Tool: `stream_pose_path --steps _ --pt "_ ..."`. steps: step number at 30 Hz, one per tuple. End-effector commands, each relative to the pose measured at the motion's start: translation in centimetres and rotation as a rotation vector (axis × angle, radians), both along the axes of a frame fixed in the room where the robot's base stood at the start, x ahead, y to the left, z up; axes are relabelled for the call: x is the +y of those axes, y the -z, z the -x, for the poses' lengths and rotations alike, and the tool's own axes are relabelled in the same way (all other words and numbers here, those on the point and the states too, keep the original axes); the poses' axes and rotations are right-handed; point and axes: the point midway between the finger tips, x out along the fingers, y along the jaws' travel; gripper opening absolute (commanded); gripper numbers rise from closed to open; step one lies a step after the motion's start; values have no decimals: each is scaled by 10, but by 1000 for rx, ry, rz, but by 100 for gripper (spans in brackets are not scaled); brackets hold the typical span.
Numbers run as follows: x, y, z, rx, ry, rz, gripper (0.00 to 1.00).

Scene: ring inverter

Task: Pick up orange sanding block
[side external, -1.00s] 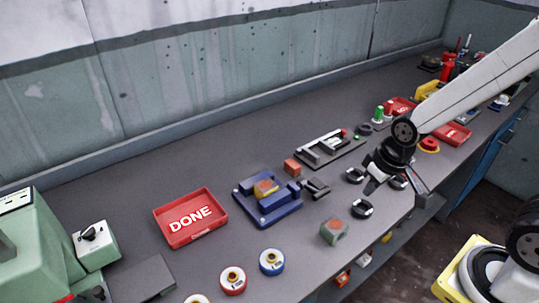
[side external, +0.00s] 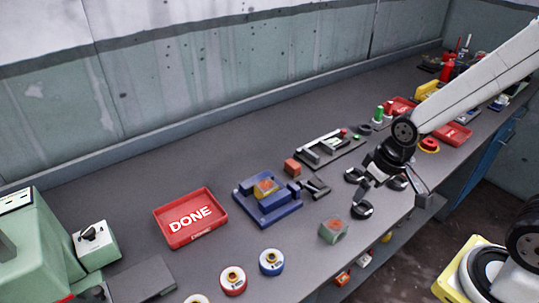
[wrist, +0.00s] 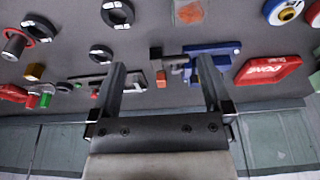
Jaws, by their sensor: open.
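A small plain orange block (side external: 292,167) lies on the bench just behind the blue fixture (side external: 281,214), and fits the orange sanding block. A greenish-grey block with an orange patch on top (side external: 334,231) stands near the front edge.
The blue fixture holds a yellow and orange piece (side external: 265,188). Several black rings (side external: 362,210) lie below and around my gripper. A red DONE tray (side external: 165,218) is at left. A black and white device (side external: 328,147) stands behind the block.

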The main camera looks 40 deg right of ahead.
Motion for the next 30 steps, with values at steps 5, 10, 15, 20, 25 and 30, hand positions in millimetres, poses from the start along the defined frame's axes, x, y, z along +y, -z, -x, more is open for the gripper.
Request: stream_pose_path --steps 5,10,15,20,25,30 --pt "0 0 -1 0 -4 1 100" --pt "-1 -1 -12 7 -47 11 100" --pt "-2 -2 -39 25 -163 37 100" --pt "-5 -2 -76 51 -332 72 100" --pt "-8 1 -117 80 -530 105 100" --pt "-12 7 -156 107 -728 133 100"
